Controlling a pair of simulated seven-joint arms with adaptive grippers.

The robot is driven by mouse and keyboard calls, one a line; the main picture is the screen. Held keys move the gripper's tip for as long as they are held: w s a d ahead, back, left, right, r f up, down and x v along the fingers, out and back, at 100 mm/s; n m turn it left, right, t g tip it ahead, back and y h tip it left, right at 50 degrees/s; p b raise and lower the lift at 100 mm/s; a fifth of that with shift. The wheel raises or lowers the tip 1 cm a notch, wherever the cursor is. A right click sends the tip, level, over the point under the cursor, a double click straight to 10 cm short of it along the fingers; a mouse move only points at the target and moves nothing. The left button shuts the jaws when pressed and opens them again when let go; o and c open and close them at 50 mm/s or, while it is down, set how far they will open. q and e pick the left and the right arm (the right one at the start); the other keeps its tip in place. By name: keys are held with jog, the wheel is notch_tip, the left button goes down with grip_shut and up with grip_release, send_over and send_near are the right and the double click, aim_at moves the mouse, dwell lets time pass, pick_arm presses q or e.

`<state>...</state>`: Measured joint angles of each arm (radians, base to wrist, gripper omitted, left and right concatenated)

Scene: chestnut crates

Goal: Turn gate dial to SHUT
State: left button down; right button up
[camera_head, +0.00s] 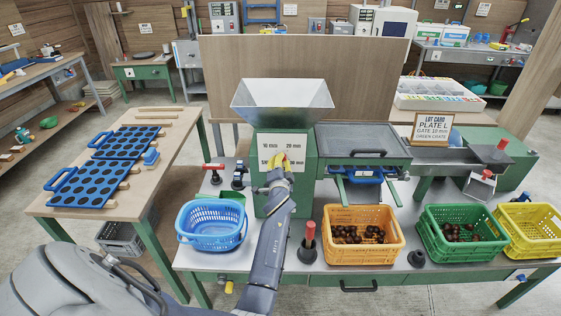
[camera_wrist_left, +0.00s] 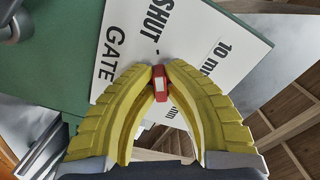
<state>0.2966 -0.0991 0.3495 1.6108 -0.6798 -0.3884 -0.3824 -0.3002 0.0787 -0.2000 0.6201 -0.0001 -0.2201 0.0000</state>
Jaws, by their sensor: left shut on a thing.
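The gate dial is on the front of the green hopper machine (camera_head: 271,205), under a grey metal hopper (camera_head: 283,100). Its white label (camera_head: 296,141) shows several settings; in the left wrist view the label (camera_wrist_left: 140,75) reads SHUT, GATE and 10 mm. My left gripper (camera_head: 279,172) covers the dial in the head view. In the left wrist view its yellow fingers (camera_wrist_left: 160,70) are shut on the red dial knob (camera_wrist_left: 161,84), which has a white mark. I cannot tell which setting the knob points to. My right gripper is not in view.
A blue basket (camera_head: 212,240) stands left of my left arm. An orange crate (camera_head: 362,253) and a green crate (camera_head: 465,250) holding chestnuts stand right, with a yellow crate (camera_head: 533,231) beyond. A lot card (camera_head: 433,129) reads gate 10 mm. A red-handled tool (camera_head: 309,235) stands close to the arm.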

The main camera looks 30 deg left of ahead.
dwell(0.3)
pick_arm(q)
jog(key=c, duration=1.5)
grip_release()
jog(key=shift+o, duration=0.2)
jog(key=shift+s, duration=0.1)
jog(key=v, duration=0.7)
jog(key=shift+d, duration=0.15)
jog(key=shift+s, duration=0.1)
